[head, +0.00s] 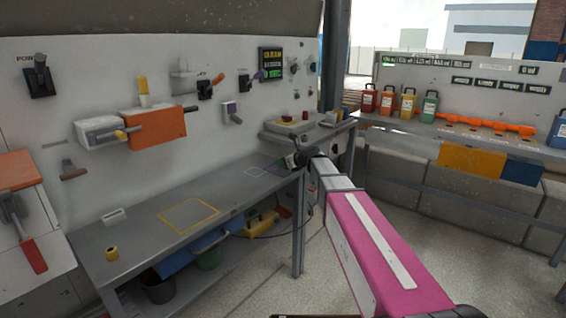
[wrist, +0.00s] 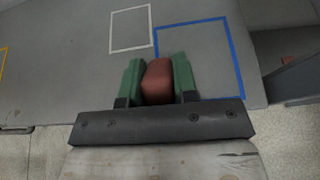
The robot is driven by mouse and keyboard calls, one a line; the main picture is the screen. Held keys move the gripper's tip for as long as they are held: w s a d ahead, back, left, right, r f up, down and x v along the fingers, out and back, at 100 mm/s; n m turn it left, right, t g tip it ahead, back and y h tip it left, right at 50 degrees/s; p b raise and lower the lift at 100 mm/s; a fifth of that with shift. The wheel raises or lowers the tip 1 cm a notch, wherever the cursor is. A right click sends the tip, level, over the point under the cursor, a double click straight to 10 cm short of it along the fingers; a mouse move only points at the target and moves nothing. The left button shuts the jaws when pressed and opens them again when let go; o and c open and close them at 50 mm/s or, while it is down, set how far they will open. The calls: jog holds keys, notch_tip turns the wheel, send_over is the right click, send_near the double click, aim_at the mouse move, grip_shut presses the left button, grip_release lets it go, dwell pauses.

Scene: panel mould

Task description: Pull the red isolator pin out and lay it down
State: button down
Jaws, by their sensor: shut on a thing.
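The red isolator pin (wrist: 157,82) shows in the wrist view as a dull red block between the two green finger pads. My gripper (wrist: 157,78) is shut on it. The pin hides the lower left part of a blue outlined square (wrist: 241,62) on the bench. In the head view my gripper (head: 293,160) is over the bench's far right end, and the pin cannot be made out there. Whether the pin touches the bench top cannot be told.
The grey bench (head: 140,255) has a white outline (wrist: 130,28) beside the blue one and a yellow outline (head: 190,215) further left. A small yellow cylinder (head: 112,253) and a pale block (head: 115,216) stand at the near left. The wall panel (head: 220,130) with switches rises behind.

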jog(key=c, duration=0.8)
grip_release()
jog(key=v, duration=1)
jog(key=s+d+f+n+g+h, duration=0.2)
jog(key=s+d+f+n+h, duration=0.1)
jog(key=s+f+n, duration=0.5)
jog(key=s+d+f+n+g+h, duration=0.3)
jog(key=s+d+f+n, duration=0.3)
jog(key=s+f+n, duration=0.3)
jog(key=s+d+f+n+g+h, duration=0.3)
jog(key=s+d+f+n+h, duration=0.1)
jog(key=s+f+n, duration=0.4)
jog(key=s+f, duration=0.2)
jog(key=s, duration=0.1)
jog(key=shift+d+f+n+h, duration=0.25)
jog(key=shift+d+n+h, duration=0.05)
jog(key=shift+d, duration=0.05)
